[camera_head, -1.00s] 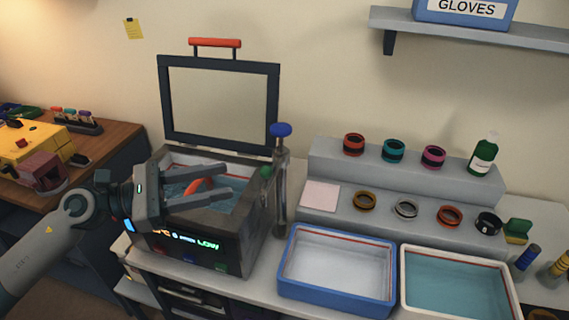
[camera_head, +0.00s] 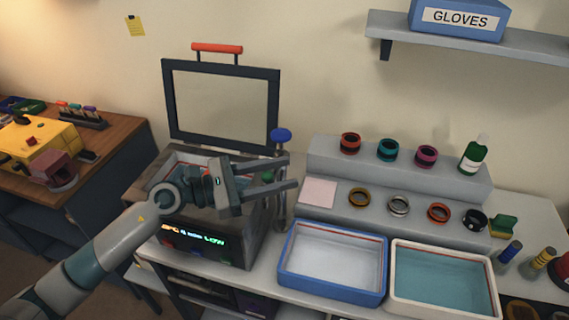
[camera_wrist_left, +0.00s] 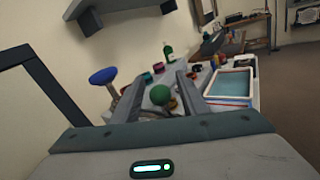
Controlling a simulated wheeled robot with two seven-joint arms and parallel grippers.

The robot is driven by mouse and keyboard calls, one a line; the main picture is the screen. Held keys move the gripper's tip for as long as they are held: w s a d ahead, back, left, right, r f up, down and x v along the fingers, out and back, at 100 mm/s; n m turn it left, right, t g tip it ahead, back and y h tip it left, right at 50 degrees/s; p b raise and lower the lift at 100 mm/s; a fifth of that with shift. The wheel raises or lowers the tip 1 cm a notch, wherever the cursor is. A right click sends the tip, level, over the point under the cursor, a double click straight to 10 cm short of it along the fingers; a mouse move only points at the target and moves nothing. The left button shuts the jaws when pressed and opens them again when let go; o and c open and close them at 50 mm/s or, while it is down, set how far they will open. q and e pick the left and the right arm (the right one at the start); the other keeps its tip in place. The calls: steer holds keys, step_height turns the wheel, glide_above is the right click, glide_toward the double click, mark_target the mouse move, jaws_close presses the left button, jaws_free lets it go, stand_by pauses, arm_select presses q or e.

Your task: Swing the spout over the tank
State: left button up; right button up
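The tank (camera_head: 207,236) is a dark box at left with its framed lid (camera_head: 222,104) raised and a lit display reading LOW. The tap column (camera_head: 282,205) with a blue knob (camera_head: 281,135) stands at the tank's right side. A green ball (camera_head: 267,175) sits by the column, and the spout itself is mostly hidden. My left gripper (camera_head: 292,171) is open, its fingers reaching right across the tank's right edge. In the left wrist view the green ball (camera_wrist_left: 160,95) shows between the parted fingers; I cannot tell whether they touch it. My right gripper is out of view.
A blue tray (camera_head: 285,275) and a white-rimmed tray (camera_head: 394,287) sit right of the tank. Behind them a stepped grey stand (camera_head: 330,157) holds several coloured rings and a green bottle (camera_head: 474,154). A shelf (camera_head: 520,45) hangs above. A side table (camera_head: 115,135) is at left.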

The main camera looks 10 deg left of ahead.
arm_select(q)
steer(key=shift+w+d, duration=0.35)
steer(key=shift+d, duration=0.25)
